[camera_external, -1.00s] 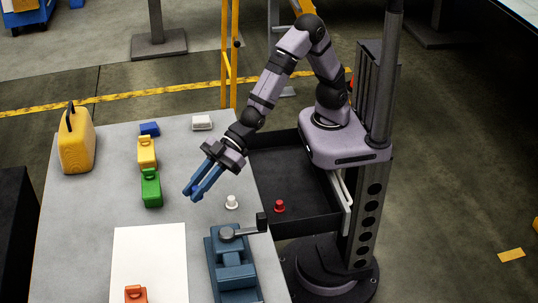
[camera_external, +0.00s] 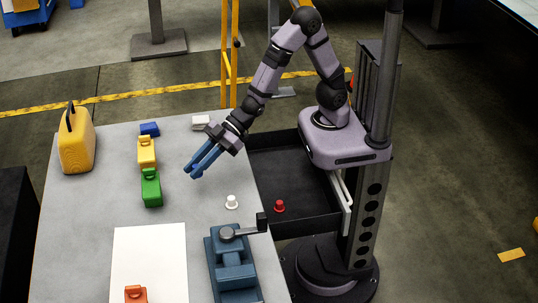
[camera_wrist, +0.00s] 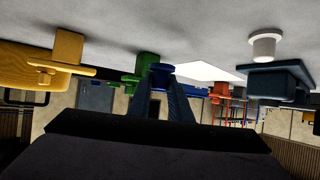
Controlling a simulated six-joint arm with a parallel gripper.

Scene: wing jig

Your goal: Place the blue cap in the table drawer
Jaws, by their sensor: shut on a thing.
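My gripper (camera_external: 194,171) is shut on the blue cap and holds it above the grey table. In the wrist view the blue cap (camera_wrist: 160,69) shows between the tips of the blue fingers; in the external view it is hard to tell from the fingers. The table drawer (camera_external: 290,180) is a dark tray, pulled open at the table's right edge, to the right of my gripper. A red cap (camera_external: 279,206) stands inside it. A white cap (camera_external: 231,203) stands on the table near the drawer.
A blue vise (camera_external: 232,265) with a dark handle stands at the front right of the table. A white box (camera_external: 202,122) lies at the back.

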